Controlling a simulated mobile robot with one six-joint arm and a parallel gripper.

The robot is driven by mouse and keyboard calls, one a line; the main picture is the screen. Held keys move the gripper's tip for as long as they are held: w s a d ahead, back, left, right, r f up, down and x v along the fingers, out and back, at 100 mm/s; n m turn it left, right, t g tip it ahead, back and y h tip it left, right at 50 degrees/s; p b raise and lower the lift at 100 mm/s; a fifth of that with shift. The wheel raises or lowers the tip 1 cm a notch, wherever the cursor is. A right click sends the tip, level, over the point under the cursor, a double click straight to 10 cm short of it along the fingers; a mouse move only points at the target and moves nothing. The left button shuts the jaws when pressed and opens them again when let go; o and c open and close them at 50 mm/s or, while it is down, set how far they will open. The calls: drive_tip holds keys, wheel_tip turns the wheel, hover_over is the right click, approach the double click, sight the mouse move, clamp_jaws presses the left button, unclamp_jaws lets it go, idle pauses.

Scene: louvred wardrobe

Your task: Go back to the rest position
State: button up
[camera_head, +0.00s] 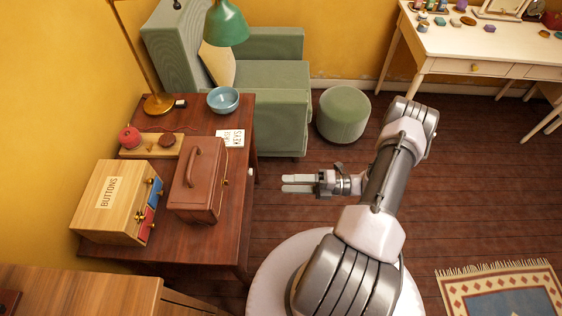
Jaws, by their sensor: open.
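My gripper (299,184) is open and empty, its two pale fingers pointing left. It is over the dark plank floor, just right of the dark wooden table (225,250) and apart from it. My arm rises from my round white base at the bottom centre, bends at the upper right and comes back left to the gripper. Nothing is between the fingers.
The table holds a brown case (199,185), a wooden BUTTONS box (115,203), a blue bowl (223,100) and a green lamp (226,24). A green armchair (275,80) and pouf (343,114) stand behind. A white desk (450,45) is upper right. Floor (480,180) at right is clear.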

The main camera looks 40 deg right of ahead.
drive_tip(key=w+a+r+n+g+h, duration=0.15)
drive_tip(key=a+r+n+g, duration=0.3)
drive_tip(key=r+n, duration=0.5)
drive_tip(key=w+a+r+n+g+h, duration=0.1)
drive_tip(key=a+r+n+g+h, duration=0.25)
drive_tip(key=r+n+g, duration=0.45)
drive_tip(key=s+a+r+n+t+h, duration=0.3)
drive_tip(key=s+a+r+n+t, duration=0.1)
drive_tip(key=r+n, duration=0.5)
drive_tip(key=s+a+r+n+t+h, duration=0.3)
drive_tip(key=s+a+r+n, duration=0.3)
drive_tip(key=r+n, duration=0.3)
drive_tip(key=n+h, duration=0.1)
drive_tip(key=n, duration=0.2)
drive_tip(key=shift+s+a+t+h, duration=0.3)
drive_tip(key=shift+a+t, duration=0.05)
drive_tip(key=shift+r, duration=0.1)
